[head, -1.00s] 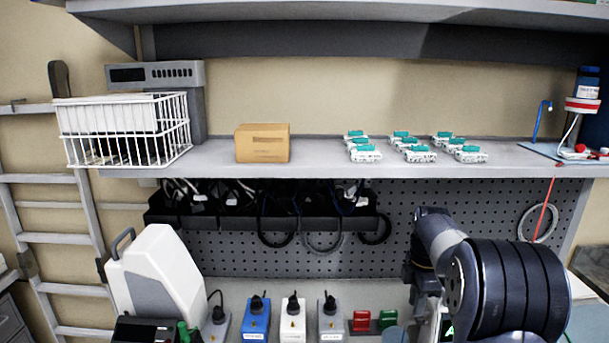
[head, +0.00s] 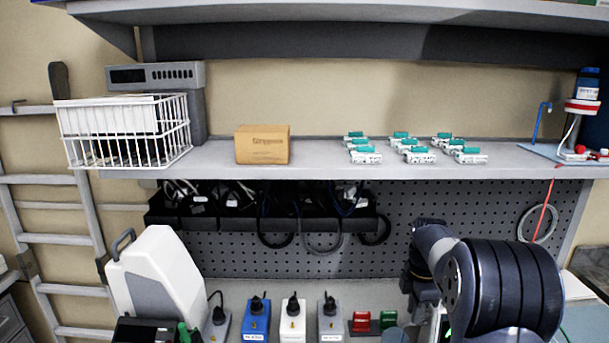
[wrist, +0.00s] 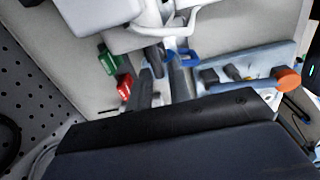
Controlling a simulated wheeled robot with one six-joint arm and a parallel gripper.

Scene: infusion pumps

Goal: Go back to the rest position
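My arm shows at the lower right of the head view, folded in front of the bench, its dark rounded links nearest the camera. My gripper is out of the head view. In the wrist view my gripper (wrist: 163,88) points at the bench top, its two grey fingers apart with nothing seen between them. A red block (wrist: 124,87) and a green block (wrist: 109,60) lie left of the fingers. They also show in the head view as the red block (head: 361,321) and the green block (head: 388,319).
Pumps stand along the bench, including a blue one (head: 256,319) and a white one (head: 292,321). A large white device (head: 158,270) stands left. Above, the shelf (head: 330,150) holds a wire basket (head: 125,130), a cardboard box (head: 262,145) and several teal-topped items (head: 365,155).

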